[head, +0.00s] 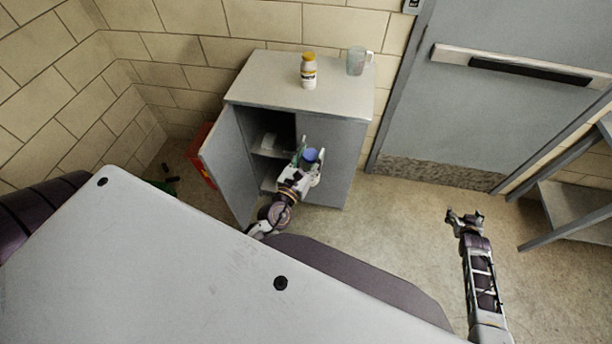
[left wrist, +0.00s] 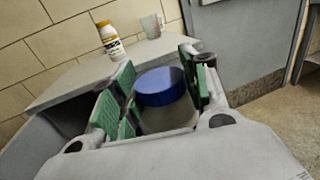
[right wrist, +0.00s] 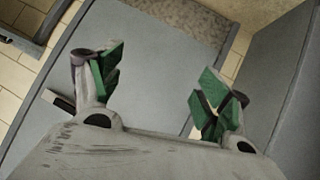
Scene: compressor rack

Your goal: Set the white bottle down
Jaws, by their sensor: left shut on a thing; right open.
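My left gripper (head: 306,166) is shut on a pale bottle with a blue cap (head: 310,155), in front of the cabinet's open side. In the left wrist view the blue cap (left wrist: 158,87) sits between the green finger pads, with the pale bottle body (left wrist: 168,116) below it, partly hidden by the gripper. I take this as the white bottle. The grey cabinet (head: 345,133) has its left door (head: 228,165) swung open, and its inside shelf (head: 266,151) partly shows. My right gripper (head: 465,216) is open and empty, well to the right above the floor.
On the cabinet top (head: 270,85) stand a white bottle with a yellow cap (head: 308,72) and a clear cup (head: 356,61). A small pale object (head: 269,140) is on the inside shelf. A red object (head: 200,150) is left of the cabinet. A grey door (head: 470,110) is at right.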

